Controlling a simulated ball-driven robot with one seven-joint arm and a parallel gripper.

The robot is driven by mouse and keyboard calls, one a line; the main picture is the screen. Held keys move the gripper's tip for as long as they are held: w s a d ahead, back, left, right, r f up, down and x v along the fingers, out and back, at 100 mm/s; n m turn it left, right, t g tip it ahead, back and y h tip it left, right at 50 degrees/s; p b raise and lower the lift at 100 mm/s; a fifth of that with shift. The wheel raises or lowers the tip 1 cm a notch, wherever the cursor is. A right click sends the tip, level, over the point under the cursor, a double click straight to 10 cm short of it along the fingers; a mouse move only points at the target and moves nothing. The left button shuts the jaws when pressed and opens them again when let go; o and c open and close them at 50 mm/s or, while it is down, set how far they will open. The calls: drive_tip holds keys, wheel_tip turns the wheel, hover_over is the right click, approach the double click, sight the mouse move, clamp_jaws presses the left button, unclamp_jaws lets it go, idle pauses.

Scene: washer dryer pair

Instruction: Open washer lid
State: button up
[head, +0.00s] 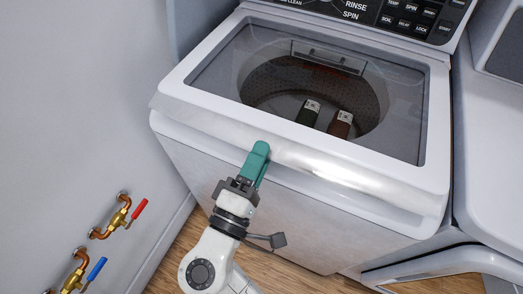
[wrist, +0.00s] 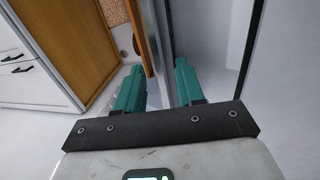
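The washer (head: 290,215) is white and fills the middle of the head view. Its lid (head: 310,152), with a white frame and a large glass pane, is down. My gripper (head: 259,152) has teal fingers and is at the front edge of the lid, left of its middle. In the wrist view my gripper's two fingers (wrist: 159,68) stand apart with a gap between them. A thin edge shows beyond and between them; I cannot tell whether the fingers touch the lid.
Two small dark items (head: 308,112) (head: 340,124) show through the glass over the drum. The control panel (head: 400,15) is behind the lid. A second white appliance (head: 495,150) stands close at right. Wall valves with red (head: 139,208) and blue (head: 97,268) handles are at left.

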drive_tip(key=shift+w+d+r, duration=0.1)
drive_tip(key=shift+w+d, duration=0.1)
drive_tip(key=shift+w, duration=0.3)
clamp_jaws()
idle(0.4)
